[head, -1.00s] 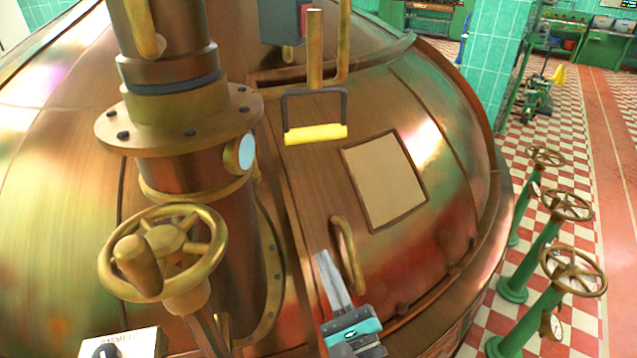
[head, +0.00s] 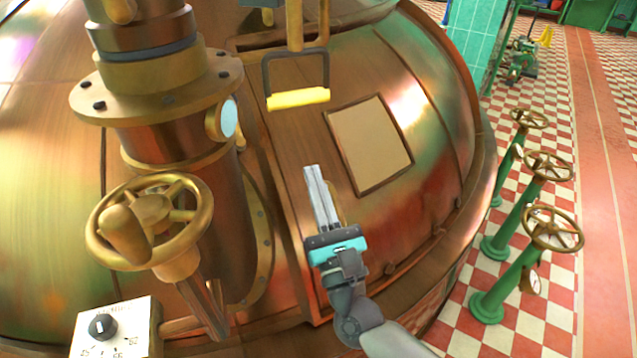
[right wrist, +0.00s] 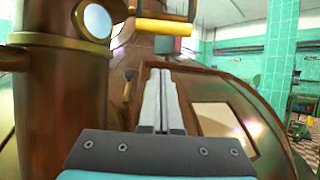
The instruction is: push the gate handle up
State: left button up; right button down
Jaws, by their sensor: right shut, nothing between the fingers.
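The gate handle, a yellow bar (head: 298,98) on a dark U-shaped bracket, hangs down in front of the copper kettle in the upper middle of the head view. It also shows at the top of the right wrist view, where the yellow bar (right wrist: 165,27) lies above my fingertips. My right gripper (head: 312,170) is shut and empty, its fingers pointing up the kettle. In the head view its tips appear below the yellow bar, with a visible gap. My left gripper is not in view.
A brass pipe with a handwheel (head: 150,222) stands left. A white dial box (head: 112,330) is at lower left. Green valve stands (head: 510,245) line the checkered floor at right.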

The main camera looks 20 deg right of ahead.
aim_at(295, 42)
jog(key=w+r+p, duration=0.3)
jog(key=w+r, duration=0.3)
jog(key=shift+w+r, duration=0.25)
jog(key=shift+r, duration=0.1)
notch_tip(295, 42, up, 8)
jog(key=p, duration=0.5)
jog(key=shift+f, duration=0.2)
